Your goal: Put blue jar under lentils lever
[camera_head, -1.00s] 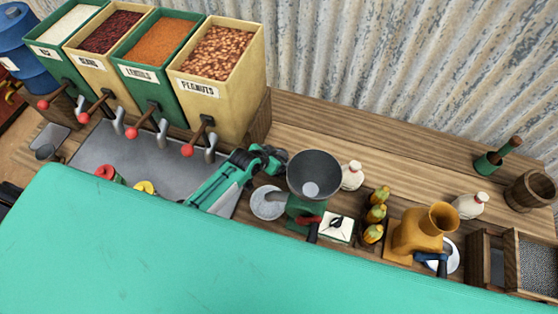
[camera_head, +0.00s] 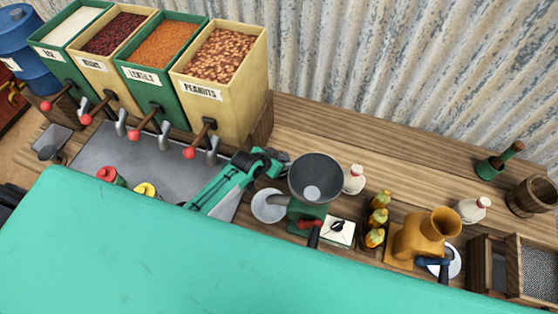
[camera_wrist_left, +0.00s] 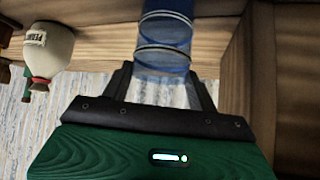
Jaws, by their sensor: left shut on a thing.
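The jar cannot be made out in the head view. The lentils dispenser (camera_head: 141,92) is the green bin of orange lentils, third from the left. Its lentils lever (camera_head: 135,134) has a red ball, with a grey spout (camera_head: 163,136) beside it. My right gripper is not in view.
A grey metal tray (camera_head: 95,150) lies below the dispensers. The red jar (camera_head: 108,174) and yellow jar (camera_head: 145,189) stand at its front edge, partly hidden. A grinder (camera_head: 313,178), white bottle (camera_head: 354,180) and orange mill (camera_head: 418,238) stand to the right. My teal body hides the front.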

